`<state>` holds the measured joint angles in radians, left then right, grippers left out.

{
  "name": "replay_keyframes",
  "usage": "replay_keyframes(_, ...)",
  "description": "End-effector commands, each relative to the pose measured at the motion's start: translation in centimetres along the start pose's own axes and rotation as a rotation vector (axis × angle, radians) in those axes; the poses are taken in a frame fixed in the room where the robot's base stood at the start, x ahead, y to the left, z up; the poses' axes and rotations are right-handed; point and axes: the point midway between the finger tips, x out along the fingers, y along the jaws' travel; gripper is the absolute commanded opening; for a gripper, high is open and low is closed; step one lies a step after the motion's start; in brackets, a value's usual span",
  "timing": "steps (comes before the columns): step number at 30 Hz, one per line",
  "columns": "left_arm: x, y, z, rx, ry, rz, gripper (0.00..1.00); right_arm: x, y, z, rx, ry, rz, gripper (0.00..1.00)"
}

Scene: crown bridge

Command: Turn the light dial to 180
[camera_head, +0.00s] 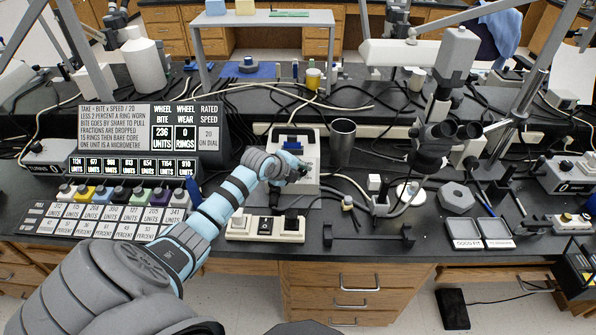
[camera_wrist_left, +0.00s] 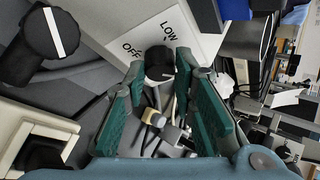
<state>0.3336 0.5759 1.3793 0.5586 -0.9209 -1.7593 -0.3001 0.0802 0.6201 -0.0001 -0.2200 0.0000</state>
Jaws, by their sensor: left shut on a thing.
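The light dial is a black knob (camera_wrist_left: 160,64) with a white line, beside a white panel (camera_wrist_left: 150,38) marked OFF and LOW in the left wrist view. My left gripper (camera_wrist_left: 163,82) has its teal fingers on both sides of this knob and is shut on it. In the head view my left gripper (camera_head: 298,172) reaches the front of a white box (camera_head: 308,152) on the bench and hides the dial there. The full scale and the dial's exact angle cannot be read. My right gripper is in neither view.
A white switch strip (camera_head: 264,228) lies in front of the box. A dark cylinder (camera_head: 341,143) stands to its right, with a microscope (camera_head: 435,140) further right. A sign board (camera_head: 150,130) stands left. Another black knob (camera_wrist_left: 45,45) shows in the wrist view.

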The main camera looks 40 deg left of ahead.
Motion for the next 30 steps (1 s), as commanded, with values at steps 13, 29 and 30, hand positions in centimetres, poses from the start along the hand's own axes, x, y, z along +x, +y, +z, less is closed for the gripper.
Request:
replay_keyframes(13, 0.0, 0.1, 0.0, -0.001, 0.000, 0.001, 0.45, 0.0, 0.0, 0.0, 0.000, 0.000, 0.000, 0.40)
replay_keyframes(29, -9.1, 0.2, 0.1, 0.010, -0.003, 0.003, 0.45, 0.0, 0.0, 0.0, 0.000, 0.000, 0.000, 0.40)
replay_keyframes(30, -9.9, 0.2, 0.2, 0.008, -0.005, 0.003, 0.45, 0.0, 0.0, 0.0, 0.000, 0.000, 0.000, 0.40)
